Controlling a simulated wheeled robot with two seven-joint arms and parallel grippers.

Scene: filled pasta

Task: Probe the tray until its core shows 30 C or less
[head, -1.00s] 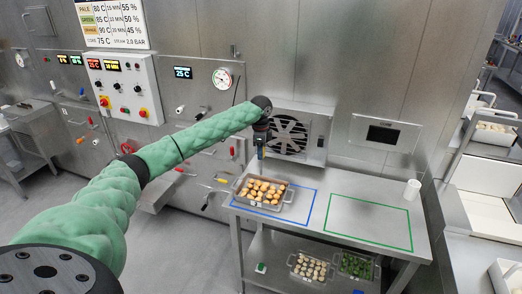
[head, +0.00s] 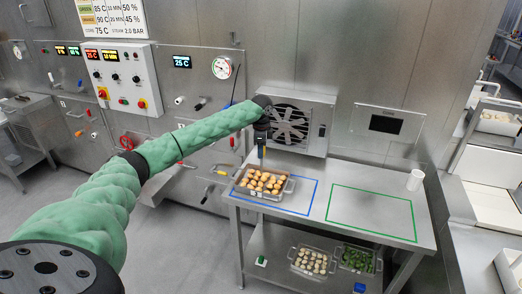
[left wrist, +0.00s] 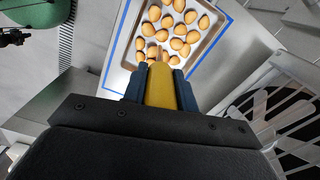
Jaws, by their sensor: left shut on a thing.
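The metal tray (head: 258,199) holds several golden-brown pasta pieces and sits on the steel table inside the blue outline. It also shows in the left wrist view (left wrist: 117,74). My left gripper (head: 261,152) is above the back edge of the tray, pointing down. The wall panel marked CORE (head: 384,124) has a dark screen with no reading visible. My right gripper is not in view.
The green outline (head: 372,211) on the table's right side is empty. A white cup (head: 415,180) stands at the back right. A fan unit (head: 291,124) is on the wall behind the tray. Trays of pale pieces (head: 310,262) and green pieces (head: 357,260) lie on the lower shelf.

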